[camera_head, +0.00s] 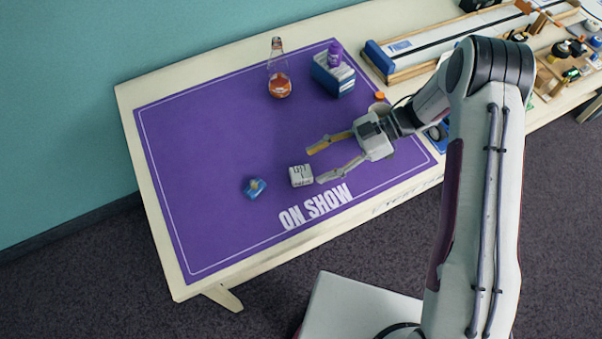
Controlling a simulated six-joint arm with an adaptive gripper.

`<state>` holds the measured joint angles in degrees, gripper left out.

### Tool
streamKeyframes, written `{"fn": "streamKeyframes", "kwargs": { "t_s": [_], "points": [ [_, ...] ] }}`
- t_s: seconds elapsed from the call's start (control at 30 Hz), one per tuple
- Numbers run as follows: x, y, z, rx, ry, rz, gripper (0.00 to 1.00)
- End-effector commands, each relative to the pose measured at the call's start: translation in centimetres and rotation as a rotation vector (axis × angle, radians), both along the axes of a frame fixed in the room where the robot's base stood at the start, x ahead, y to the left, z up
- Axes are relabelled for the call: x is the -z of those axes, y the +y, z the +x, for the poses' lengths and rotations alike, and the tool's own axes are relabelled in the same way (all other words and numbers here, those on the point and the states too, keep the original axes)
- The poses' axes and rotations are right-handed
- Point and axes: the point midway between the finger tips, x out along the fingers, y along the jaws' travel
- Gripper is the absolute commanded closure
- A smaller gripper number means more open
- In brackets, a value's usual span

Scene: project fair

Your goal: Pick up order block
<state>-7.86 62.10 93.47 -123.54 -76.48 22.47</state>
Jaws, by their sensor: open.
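A small white block (301,176) with dark markings, which looks like the order block, sits on the purple mat (215,130). My gripper (312,166) is open, its two fingers reaching left from the wrist. The fingertips are close to the right side of the block, one toward the back and one toward the front. The front finger appears very near the block's right edge; I cannot tell whether it touches. Nothing is held between the fingers.
A small blue object (254,188) lies left of the block. A flask of orange liquid (279,80) and a blue box (333,75) with a purple bottle (335,54) stand at the back. A track (450,45) and wooden apparatus lie at right. The mat's left is clear.

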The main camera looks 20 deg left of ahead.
Motion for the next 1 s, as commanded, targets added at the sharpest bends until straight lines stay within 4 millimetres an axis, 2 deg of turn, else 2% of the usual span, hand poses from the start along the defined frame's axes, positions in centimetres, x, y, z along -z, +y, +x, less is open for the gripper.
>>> {"fn": "streamKeyframes", "kwargs": {
  "t_s": [0.5,1.0],
  "points": [
    [2.5,3.2,-2.4,-0.002,0.001,0.000,0.49],
    [2.6,3.3,-2.5,-0.001,0.000,0.000,0.49]
  ]
}}
